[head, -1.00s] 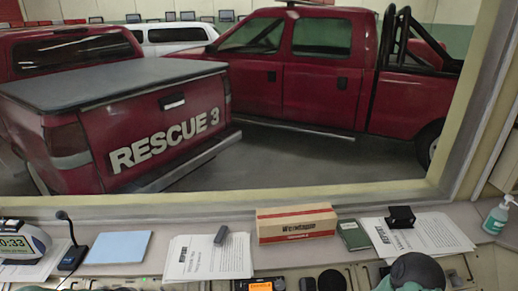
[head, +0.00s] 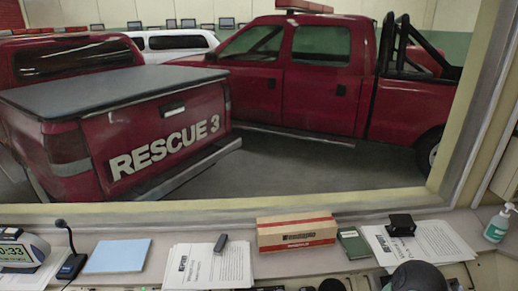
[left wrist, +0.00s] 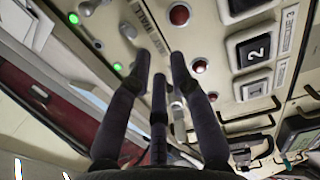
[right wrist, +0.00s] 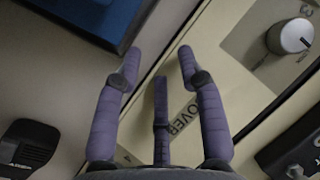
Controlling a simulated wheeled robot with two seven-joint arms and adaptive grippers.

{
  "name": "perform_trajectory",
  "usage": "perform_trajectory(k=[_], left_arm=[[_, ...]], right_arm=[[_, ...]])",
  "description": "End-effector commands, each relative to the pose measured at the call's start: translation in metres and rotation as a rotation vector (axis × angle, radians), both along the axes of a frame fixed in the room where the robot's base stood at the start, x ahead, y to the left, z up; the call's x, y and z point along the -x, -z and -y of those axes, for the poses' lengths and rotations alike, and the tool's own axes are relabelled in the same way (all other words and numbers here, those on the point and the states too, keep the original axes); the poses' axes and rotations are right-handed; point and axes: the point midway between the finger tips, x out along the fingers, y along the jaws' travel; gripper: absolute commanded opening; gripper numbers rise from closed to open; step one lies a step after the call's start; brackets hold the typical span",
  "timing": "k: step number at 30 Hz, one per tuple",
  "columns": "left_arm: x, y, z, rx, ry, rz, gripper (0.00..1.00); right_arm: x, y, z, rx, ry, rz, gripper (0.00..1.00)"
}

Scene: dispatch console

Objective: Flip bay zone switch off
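In the left wrist view my left gripper (left wrist: 160,62) is over a beige switch panel (left wrist: 105,35). Its fingers are apart, with a narrow gap and nothing clearly held. Around the fingertips are a silver toggle (left wrist: 128,30), a partly hidden label ending in "BAY" or similar (left wrist: 150,25), red buttons (left wrist: 180,14) and lit green lamps (left wrist: 117,66). I cannot tell which switch is the bay zone switch, nor its position. My right gripper (right wrist: 158,65) is open and empty over a panel edge with a partly covered "OVER" label (right wrist: 185,118). The head view shows neither gripper clearly.
The right wrist view shows a silver knob (right wrist: 288,37) and a blue item (right wrist: 95,15). On the console ledge are a microphone (head: 70,262), papers (head: 205,267), a carton (head: 296,232) and a sanitizer bottle (head: 497,224).

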Motion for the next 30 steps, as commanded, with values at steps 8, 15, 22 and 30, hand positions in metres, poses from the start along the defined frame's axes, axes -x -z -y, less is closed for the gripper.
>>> perform_trajectory(k=[8,15,22,30], left_arm=[[0.011,-0.018,0.001,-0.001,-0.001,0.001,0.22],[0.018,-0.03,0.002,-0.001,0.0,0.001,0.22],[0.02,-0.031,0.002,-0.001,0.001,0.0,0.22],[0.02,-0.034,0.002,-0.001,0.001,0.0,0.22]], right_arm=[[0.0,-0.007,0.0,0.0,0.0,-0.001,0.4],[0.0,-0.012,0.0,0.0,0.0,0.0,0.4],[0.0,-0.012,0.0,0.0,0.0,-0.001,0.4],[0.0,-0.015,0.0,0.0,0.0,-0.001,0.4]])
